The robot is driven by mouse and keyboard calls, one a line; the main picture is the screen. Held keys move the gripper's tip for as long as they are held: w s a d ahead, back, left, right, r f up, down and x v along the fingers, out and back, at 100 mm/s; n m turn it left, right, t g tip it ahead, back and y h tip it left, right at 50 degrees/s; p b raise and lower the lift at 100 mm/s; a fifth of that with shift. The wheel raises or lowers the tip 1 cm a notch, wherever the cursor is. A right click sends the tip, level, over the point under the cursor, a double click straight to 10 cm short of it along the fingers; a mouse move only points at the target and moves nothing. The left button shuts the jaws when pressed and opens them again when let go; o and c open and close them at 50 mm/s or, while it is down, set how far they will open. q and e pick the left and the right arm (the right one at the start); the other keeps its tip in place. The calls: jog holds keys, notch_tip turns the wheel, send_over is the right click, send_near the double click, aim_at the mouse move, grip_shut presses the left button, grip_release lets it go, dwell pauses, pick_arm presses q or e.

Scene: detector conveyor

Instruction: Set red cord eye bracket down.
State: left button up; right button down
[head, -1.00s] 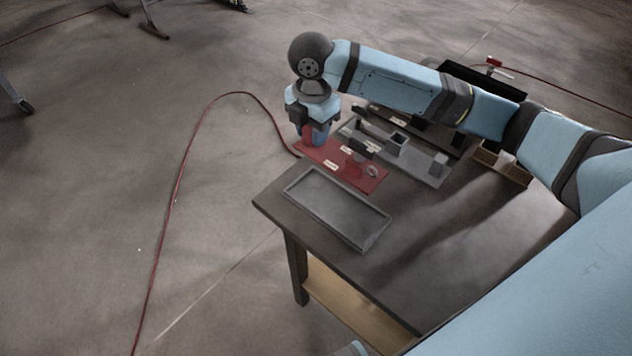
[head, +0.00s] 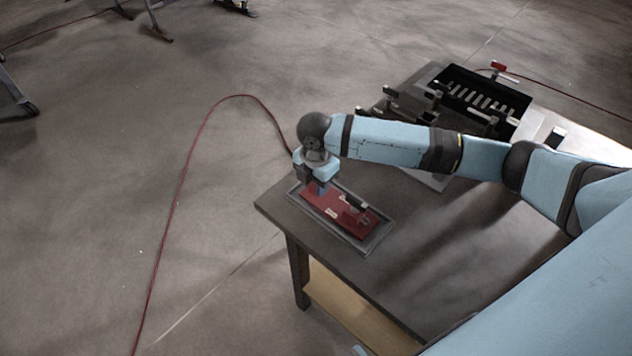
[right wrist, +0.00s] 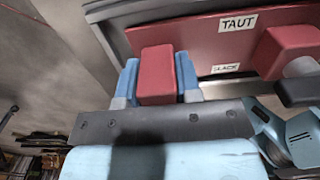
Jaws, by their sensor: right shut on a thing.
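The red cord eye bracket (head: 337,209) is a flat red plate with a dark clip and a small clear ring on it. In the head view it lies over the grey tray (head: 375,243), within its rim; I cannot tell whether it touches the tray floor. My right gripper (head: 321,187) is above the plate's left end. In the right wrist view the right gripper (right wrist: 157,85) is shut on a red block of the bracket, one blue finger on each side. The red plate (right wrist: 200,45) there bears labels reading TAUT and SLACK. My left gripper is not in view.
The tray stands near the left corner of the dark table (head: 290,215). A black slotted rack (head: 485,95) and several dark fixtures stand behind my right arm. A red cord (head: 190,150) lies on the floor at left. The table's front is clear.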

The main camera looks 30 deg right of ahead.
jog(key=c, duration=0.8)
grip_release()
notch_tip(320, 180, up, 12)
jog(key=shift+r, duration=0.1)
dwell(0.3)
